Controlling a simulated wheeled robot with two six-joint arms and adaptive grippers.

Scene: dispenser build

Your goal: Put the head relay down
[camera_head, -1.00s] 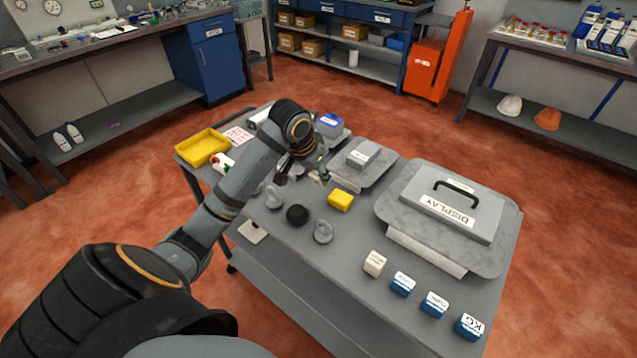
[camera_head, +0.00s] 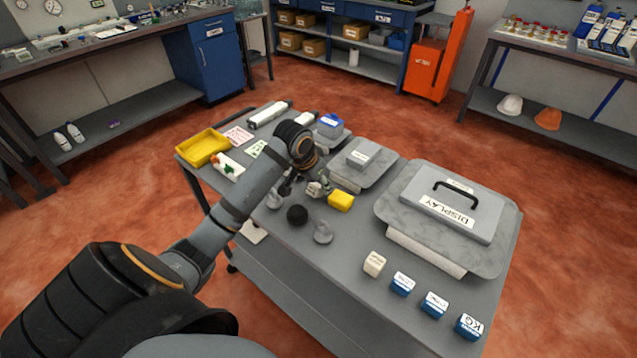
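My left gripper (camera_head: 302,184) is low over the middle of the grey cart top. A small pale grey block (camera_head: 316,189), perhaps the head relay, is at its fingertips, just left of a yellow block (camera_head: 341,201). Any lettering on it is too small to read. The wrist and dark fingers partly cover this spot, so I cannot tell whether the fingers grip the block or stand around it, or whether it touches the cart top. My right gripper is not in view.
A black round piece (camera_head: 297,214) and grey rounded parts (camera_head: 323,232) lie just in front. The DISPLAY case (camera_head: 447,203) on its plate fills the right. Small labelled cubes (camera_head: 403,284) line the front edge. A yellow tray (camera_head: 203,146) sits at the back left.

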